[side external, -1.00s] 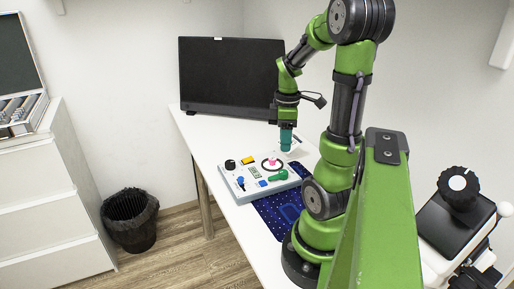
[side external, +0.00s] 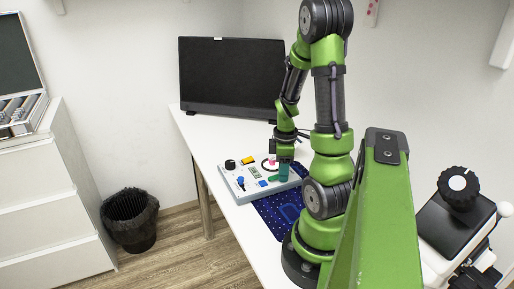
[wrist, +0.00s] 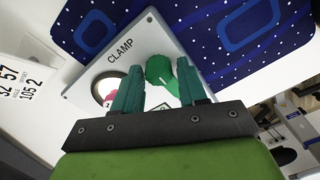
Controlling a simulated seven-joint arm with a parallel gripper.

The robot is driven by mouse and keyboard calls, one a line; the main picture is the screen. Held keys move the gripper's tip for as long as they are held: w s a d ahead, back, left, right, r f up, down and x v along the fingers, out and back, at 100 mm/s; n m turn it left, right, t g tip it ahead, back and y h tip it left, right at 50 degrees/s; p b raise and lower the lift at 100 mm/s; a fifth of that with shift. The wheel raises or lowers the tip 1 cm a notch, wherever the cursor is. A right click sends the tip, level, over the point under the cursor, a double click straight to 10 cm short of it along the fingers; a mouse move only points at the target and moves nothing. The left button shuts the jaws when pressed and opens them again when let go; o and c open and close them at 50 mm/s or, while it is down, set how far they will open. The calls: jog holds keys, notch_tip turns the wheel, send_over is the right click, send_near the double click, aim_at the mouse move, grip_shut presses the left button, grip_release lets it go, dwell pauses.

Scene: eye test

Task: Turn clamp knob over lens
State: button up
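The green clamp knob (wrist: 159,69) is on the white panel, with a lever-like arm pointing down-right in the wrist view. The word CLAMP is printed beside it. My gripper (wrist: 158,82) has two teal fingers spread apart, one on each side of the knob, with a gap to the left finger; I cannot tell whether the right finger touches the lever. The lens ring (wrist: 97,80), dark-rimmed with something pink (wrist: 109,98) in it, lies left of the left finger and is partly hidden. In the side view, my gripper (side external: 284,176) is low over the panel and mostly hides the knob.
The panel (side external: 232,186) also carries a black knob (side external: 230,164), a yellow part (side external: 248,160), a blue lever (side external: 240,182) and a blue button (side external: 263,183). A blue patterned mat (side external: 275,217) lies in front. A black monitor (side external: 230,75) stands behind.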

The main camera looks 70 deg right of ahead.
jog(key=c, duration=0.6)
jog(key=shift+m, duration=0.3)
jog(key=shift+c, duration=0.3)
jog(key=m, duration=0.3)
jog(key=shift+w+m, duration=0.1)
jog(key=shift+m, duration=0.2)
jog(key=m, duration=0.4)
jog(key=shift+d+m, duration=0.1)
jog(key=shift+m, duration=0.2)
jog(key=m, duration=0.5)
jog(key=shift+w, duration=0.1)
jog(key=shift+m, duration=1.8)
jog(key=shift+d, duration=0.15)
jog(key=o, duration=0.8)
